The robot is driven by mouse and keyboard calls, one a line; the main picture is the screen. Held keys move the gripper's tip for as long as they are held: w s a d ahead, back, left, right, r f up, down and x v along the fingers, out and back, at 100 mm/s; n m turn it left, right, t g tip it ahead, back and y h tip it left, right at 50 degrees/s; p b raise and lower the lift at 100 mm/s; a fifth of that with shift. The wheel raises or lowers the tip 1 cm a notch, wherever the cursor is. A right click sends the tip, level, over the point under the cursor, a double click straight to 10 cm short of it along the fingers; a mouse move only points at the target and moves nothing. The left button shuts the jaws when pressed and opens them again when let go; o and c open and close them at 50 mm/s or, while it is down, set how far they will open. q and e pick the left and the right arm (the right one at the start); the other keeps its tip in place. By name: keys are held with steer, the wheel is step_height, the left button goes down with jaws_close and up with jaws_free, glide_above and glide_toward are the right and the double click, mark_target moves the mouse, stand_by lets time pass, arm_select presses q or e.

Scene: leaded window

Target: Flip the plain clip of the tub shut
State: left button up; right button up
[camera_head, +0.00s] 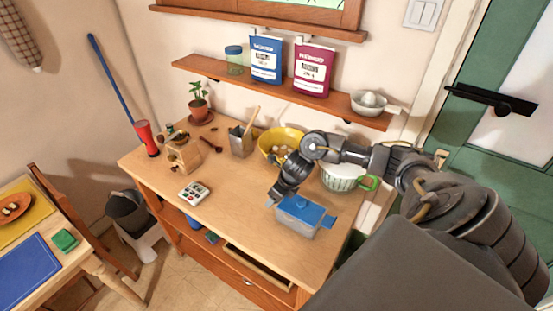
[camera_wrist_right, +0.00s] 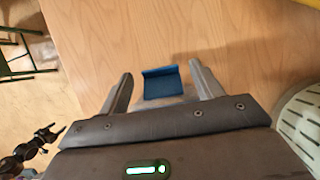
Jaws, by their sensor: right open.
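The tub (camera_head: 292,228) stands on the wooden worktop, with a grey body and a blue lid (camera_head: 300,209). A blue flap (camera_head: 328,221) sticks out at its right end. My right gripper (camera_head: 271,201) is at the tub's left end, pointing down. In the right wrist view the right gripper (camera_wrist_right: 163,80) is open, and a plain blue flap (camera_wrist_right: 162,83) shows between its fingers, with no finger seen closed on it. Most of the tub is hidden below the gripper body there. I cannot tell from these views whether the flap is latched. My left gripper is not seen.
A yellow bowl (camera_head: 269,140) and a white-and-green colander (camera_head: 341,182) stand behind the tub. A small tray (camera_head: 194,193) lies to the left. An open drawer (camera_head: 258,268) juts out below. The worktop between tray and tub is clear.

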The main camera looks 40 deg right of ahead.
steer(key=c, duration=1)
steer(key=shift+w+r, duration=0.1)
steer(key=shift+g+p, duration=0.3)
steer(key=shift+g, duration=0.1)
steer(key=shift+w+g+h, duration=0.1)
steer(key=shift+g+h, duration=0.3)
steer(key=shift+g, duration=0.5)
steer(key=shift+f+g+h+p, duration=0.3)
steer(key=shift+g+p, duration=0.1)
steer(key=shift+g, duration=0.6)
steer(key=shift+f+g, duration=0.25)
steer(key=shift+g, duration=0.75)
steer(key=shift+s, duration=0.2)
